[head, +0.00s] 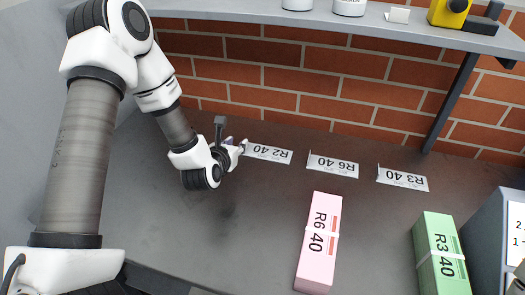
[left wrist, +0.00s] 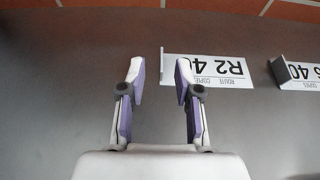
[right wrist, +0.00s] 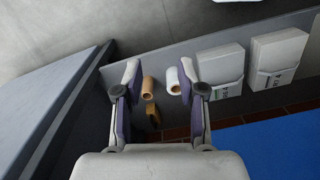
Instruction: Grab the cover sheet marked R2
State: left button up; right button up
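The cover sheet marked R2 40 (head: 268,153) lies flat on the dark table near the brick wall. It also shows in the left wrist view (left wrist: 222,70), with a small upright tab at its left end. My left gripper (head: 241,147) is at the sheet's left end in the head view. In the left wrist view the left gripper (left wrist: 158,72) is open and empty, its fingers on either side of the tab's line and a little short of it. My right gripper (right wrist: 158,75) is open and empty, away from the sheets.
Sheets R6 40 (head: 332,166) and R3 40 (head: 402,179) lie to the right. A pink bundle (head: 317,245) and a green bundle (head: 441,255) stand nearer. A shelf (head: 330,20) overhangs the back.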

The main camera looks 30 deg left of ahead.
aim_at(265, 153)
pick_arm(q)
jog(key=shift+w+f+b, duration=0.1)
jog(key=shift+f+b, duration=0.2)
jog(key=shift+f, duration=0.3)
jog(key=shift+w+a+f, duration=0.1)
jog(key=shift+w+a, duration=0.05)
jog(key=shift+w, duration=0.2)
jog(key=x, duration=0.3)
jog(key=p+x, duration=0.1)
jog(key=x, duration=0.3)
jog(key=shift+w+f, duration=0.2)
jog(key=shift+f, duration=0.15)
jog(key=shift+s+d, duration=0.1)
jog(key=shift+d, duration=0.1)
grip_shut()
pick_arm(e)
jog(key=shift+w+a, duration=0.2)
jog(key=shift+w, duration=0.05)
